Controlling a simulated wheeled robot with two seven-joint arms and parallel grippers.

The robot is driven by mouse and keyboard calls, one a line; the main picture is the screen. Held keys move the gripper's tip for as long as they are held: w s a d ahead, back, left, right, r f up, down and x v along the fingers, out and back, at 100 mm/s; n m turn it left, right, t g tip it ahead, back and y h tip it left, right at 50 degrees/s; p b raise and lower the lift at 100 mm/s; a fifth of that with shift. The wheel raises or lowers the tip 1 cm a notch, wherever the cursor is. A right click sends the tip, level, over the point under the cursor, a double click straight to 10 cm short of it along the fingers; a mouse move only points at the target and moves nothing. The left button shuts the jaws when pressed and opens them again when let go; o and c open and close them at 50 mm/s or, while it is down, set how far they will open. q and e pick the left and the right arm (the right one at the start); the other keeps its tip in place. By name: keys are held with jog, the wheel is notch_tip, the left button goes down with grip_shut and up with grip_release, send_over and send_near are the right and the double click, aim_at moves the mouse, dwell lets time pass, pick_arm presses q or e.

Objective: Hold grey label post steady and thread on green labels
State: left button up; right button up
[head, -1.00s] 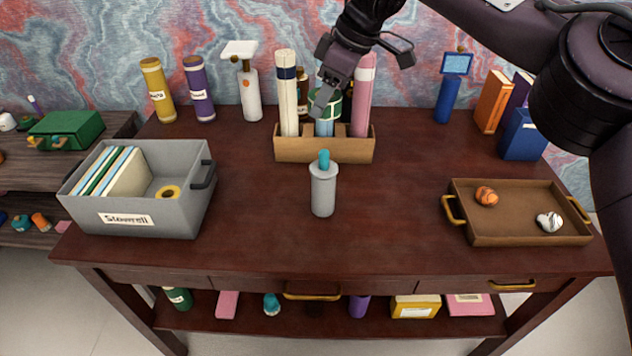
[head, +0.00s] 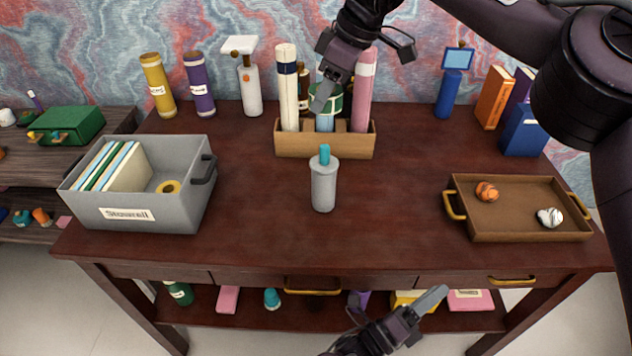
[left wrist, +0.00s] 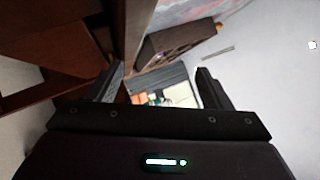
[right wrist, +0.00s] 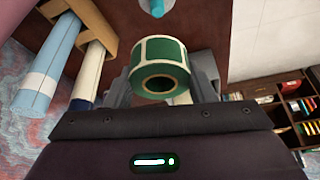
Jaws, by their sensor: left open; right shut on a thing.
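The grey label post (head: 323,188) stands upright at mid desk, a teal tip on top. Its teal tip also shows at the top of the right wrist view (right wrist: 157,7). My right gripper (head: 326,95) is over the wooden rack at the back, shut on a roll of green labels (right wrist: 160,66). The roll is partly hidden by the gripper in the head view. Its open core faces the camera in the right wrist view. My left gripper (head: 395,303) is open and empty, low in front of the desk's front edge, well apart from the post.
The wooden rack (head: 290,147) holds several tall rolls just behind the post. A grey bin (head: 190,217) with folders and a yellow roll stands left. A brown tray (head: 515,222) with two crumpled balls lies right. The desk around the post is clear.

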pick_arm(q)
notch_tip(320, 180, up, 8)
jog(key=d+f+m+h, duration=0.1)
jog(key=m+h, duration=0.1)
jog(key=m, duration=0.2)
jog(key=w+a+r+m+t+y, duration=0.35)
jog(key=w+a+r, duration=0.3)
jog(key=a, duration=0.25)
jog(key=w+a+r+m+t+y, duration=0.3)
jog(key=w+a+r+t+y, duration=0.15)
jog(key=w+a+r, duration=0.35)
jog(key=n+g+y, duration=0.3)
jog(key=n+y, duration=0.1)
jog(key=y, duration=0.5)
send_over(320, 200)
jog(key=s, duration=0.3)
jog(key=f, duration=0.7)
jog(key=shift+s+a+f, duration=0.15)
jog(key=shift+a+f, duration=0.1)
jog(key=shift+a, duration=0.05)
notch_tip(320, 200, down, 8)
jog(key=shift+a+f, duration=0.1)
jog(key=shift+f, duration=0.05)
jog(key=x, duration=0.6)
jog(key=shift+w+r, duration=0.25)
jog(key=shift+w, duration=0.15)
jog(key=shift+w+d, duration=0.3)
